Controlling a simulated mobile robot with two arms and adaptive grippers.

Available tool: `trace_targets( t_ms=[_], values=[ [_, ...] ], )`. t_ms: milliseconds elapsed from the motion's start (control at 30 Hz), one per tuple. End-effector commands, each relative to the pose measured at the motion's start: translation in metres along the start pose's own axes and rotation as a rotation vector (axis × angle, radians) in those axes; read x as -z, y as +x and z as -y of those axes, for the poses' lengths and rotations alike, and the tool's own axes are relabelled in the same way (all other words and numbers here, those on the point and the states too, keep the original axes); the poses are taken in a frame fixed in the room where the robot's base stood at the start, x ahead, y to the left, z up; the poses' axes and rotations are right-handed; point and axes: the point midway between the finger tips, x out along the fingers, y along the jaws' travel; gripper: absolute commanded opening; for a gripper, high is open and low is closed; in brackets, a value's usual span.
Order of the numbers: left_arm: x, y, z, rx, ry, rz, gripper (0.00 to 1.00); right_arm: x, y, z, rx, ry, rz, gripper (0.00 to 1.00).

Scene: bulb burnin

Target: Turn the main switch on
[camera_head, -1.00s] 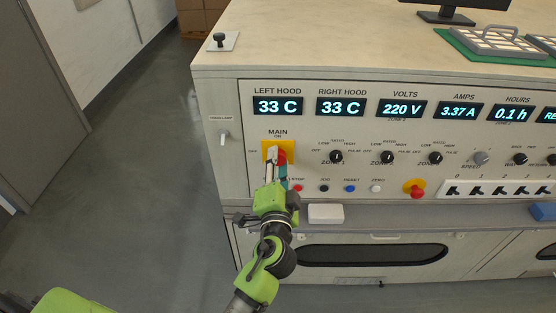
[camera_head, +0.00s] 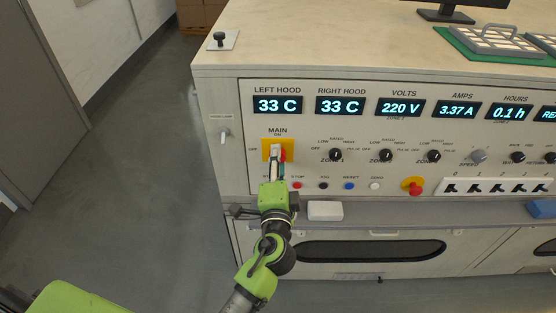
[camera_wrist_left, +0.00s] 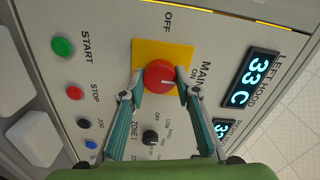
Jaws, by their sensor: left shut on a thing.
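The main switch is a red round knob (camera_wrist_left: 160,76) on a yellow plate (camera_wrist_left: 148,50) with OFF and ON labels. In the wrist view, a pale mark on the knob appears to point towards the ON side. My left gripper (camera_wrist_left: 160,84) is shut on the knob, one finger on each side. In the head view, my left gripper (camera_head: 276,158) reaches up to the panel in front of the yellow plate (camera_head: 266,147). It hides much of the red knob (camera_head: 283,155). My right gripper is not in view.
Below the switch is a button row with a red stop button (camera_head: 297,184) and a blue reset button (camera_head: 349,186). A red emergency knob (camera_head: 413,187) is to the right. A white block (camera_head: 325,210) lies on the ledge near my wrist. The displays (camera_head: 340,105) are lit.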

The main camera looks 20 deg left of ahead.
Motion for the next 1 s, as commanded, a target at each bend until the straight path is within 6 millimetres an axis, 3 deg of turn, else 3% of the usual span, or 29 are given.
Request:
trace_targets(
  t_ms=[67,100,167,567,767,1000],
  values=[
    [0.000,0.001,0.002,0.005,0.003,0.000,0.08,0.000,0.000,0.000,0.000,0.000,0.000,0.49],
    [0.000,0.001,0.002,0.005,0.003,0.000,0.35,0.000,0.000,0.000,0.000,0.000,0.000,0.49],
    [0.000,0.001,0.002,0.005,0.003,0.000,0.46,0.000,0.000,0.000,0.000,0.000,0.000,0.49],
    [0.000,-0.004,0.000,0.001,0.000,0.000,0.46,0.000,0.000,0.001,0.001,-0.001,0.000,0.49],
    [0.000,-0.034,0.000,-0.001,-0.001,0.000,0.46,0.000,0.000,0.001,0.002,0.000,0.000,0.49],
    [-0.001,-0.084,-0.001,-0.002,0.001,0.000,0.46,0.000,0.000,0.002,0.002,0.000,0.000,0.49]
  ],
)
